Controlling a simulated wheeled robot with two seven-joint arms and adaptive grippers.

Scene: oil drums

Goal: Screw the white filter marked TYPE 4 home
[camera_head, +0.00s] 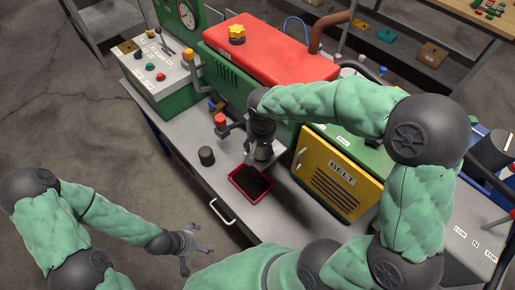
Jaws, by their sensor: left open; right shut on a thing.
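My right gripper (256,147) is at the front side of the engine, pointing down above the red tray. It is shut on a small pale cylinder (263,153), which appears to be the white filter. The gripper and wrist hide most of it, and I cannot read any TYPE 4 mark. I cannot tell how far it sits on its mount. My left gripper (188,248) is open and empty, low in front of the bench and well away from the filter.
A red tray (238,181) with a dark inside lies on the bench below the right gripper. A black cylinder (206,156) stands to its left. A red engine cover (270,50), a yellow BELT panel (337,175) and a control box (155,68) surround the spot. The bench front is bare.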

